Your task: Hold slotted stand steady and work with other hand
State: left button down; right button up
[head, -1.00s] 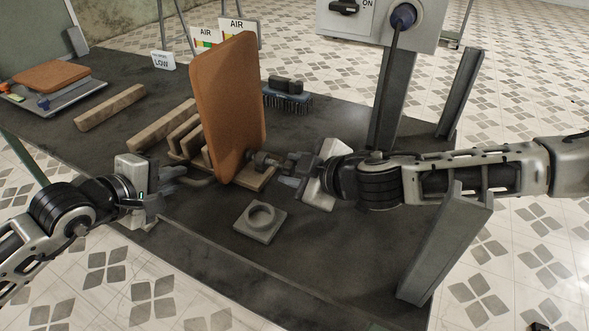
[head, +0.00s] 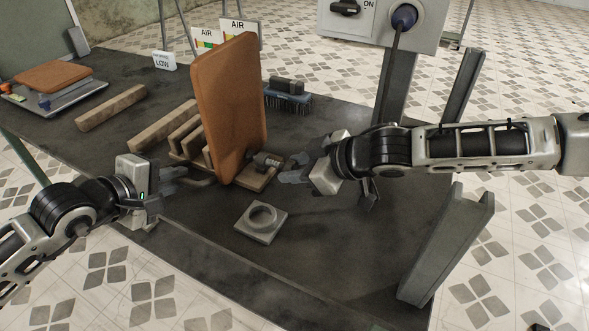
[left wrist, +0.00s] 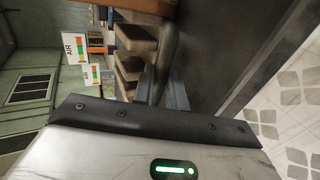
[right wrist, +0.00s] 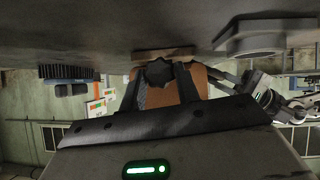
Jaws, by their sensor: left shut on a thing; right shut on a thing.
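The slotted stand (head: 190,138) is wooden with several upright slats and sits on the dark bench. A brown curved board (head: 228,105) stands upright in it, and its lower part shows in the right wrist view (right wrist: 210,87). My right gripper (head: 285,168) is shut on the dark knob (head: 265,160) at the stand's near right end. In the right wrist view the knob (right wrist: 159,72) lies between the fingertips.
A grey block with a round ring (head: 261,221) lies in front of the stand. A blue brush (head: 288,97) lies behind it. A wooden bar (head: 110,107) and a tray with another brown board (head: 52,77) lie at left.

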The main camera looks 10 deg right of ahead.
jog(key=shift+d+f+m+g+y, duration=0.1)
jog(key=shift+m+g+y, duration=0.2)
jog(key=shift+m+g, duration=0.2)
jog(key=o, duration=0.7)
jog(key=shift+d, duration=0.15)
jog(key=shift+s+d, duration=0.85)
jog(key=shift+d, duration=0.3)
jog(key=shift+s+d, duration=0.8)
jog(key=shift+d, duration=0.35)
